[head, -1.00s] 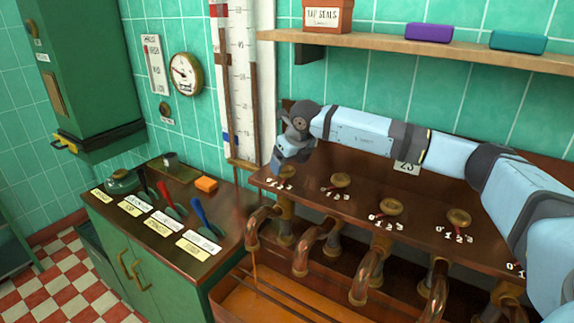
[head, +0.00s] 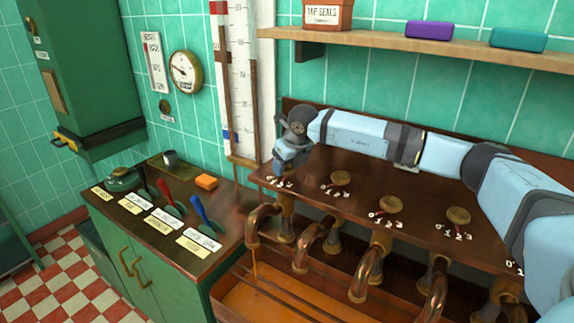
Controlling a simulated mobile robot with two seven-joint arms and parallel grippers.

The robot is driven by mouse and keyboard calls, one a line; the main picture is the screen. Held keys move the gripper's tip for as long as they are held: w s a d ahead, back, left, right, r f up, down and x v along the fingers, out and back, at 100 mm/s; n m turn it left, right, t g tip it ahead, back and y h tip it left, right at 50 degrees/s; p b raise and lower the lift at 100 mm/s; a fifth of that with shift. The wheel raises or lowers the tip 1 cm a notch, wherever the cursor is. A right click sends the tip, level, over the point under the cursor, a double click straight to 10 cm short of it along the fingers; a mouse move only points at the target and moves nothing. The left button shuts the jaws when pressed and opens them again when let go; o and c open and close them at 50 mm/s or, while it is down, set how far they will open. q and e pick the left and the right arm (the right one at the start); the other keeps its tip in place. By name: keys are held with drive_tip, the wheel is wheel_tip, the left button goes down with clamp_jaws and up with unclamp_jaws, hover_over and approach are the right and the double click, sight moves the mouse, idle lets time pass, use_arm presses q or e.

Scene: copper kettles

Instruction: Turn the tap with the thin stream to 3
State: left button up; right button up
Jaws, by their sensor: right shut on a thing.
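A row of copper taps with round brass knobs runs along the brown sloping panel (head: 360,210). The leftmost tap's spout (head: 262,218) lets a thin stream (head: 254,264) fall into the copper trough. My right gripper (head: 285,170) reaches in from the right over that tap's knob and is shut on it. The gripper hides the knob, and part of its white number scale (head: 281,184) shows below, too small to read surely. The other knobs (head: 391,205) stand free, with scales marked 0 to 3. My left gripper is not in view.
A green cabinet at left carries levers, red (head: 165,192) and blue (head: 198,207), with paper labels and an orange block (head: 207,182). A wooden shelf (head: 440,45) holds a tap seals box (head: 327,14) and purple and teal blocks. My right arm spans the panel's back.

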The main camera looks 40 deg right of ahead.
drive_tip(key=n+y+b, duration=0.1)
drive_tip(key=n, duration=0.1)
drive_tip(key=shift+n, duration=0.4)
drive_tip(key=shift+d+n+g+y+b, duration=0.15)
drive_tip(key=shift+n+g+y+b, duration=0.3)
drive_tip(key=shift+n, duration=1.15)
drive_tip(key=o, duration=0.9)
drive_tip(key=b+v, duration=0.1)
drive_tip(key=v, duration=1.2)
drive_tip(key=shift+s+d+r, duration=0.1)
drive_tip(key=shift+d+r, duration=0.15)
drive_tip(key=shift+r, duration=0.1)
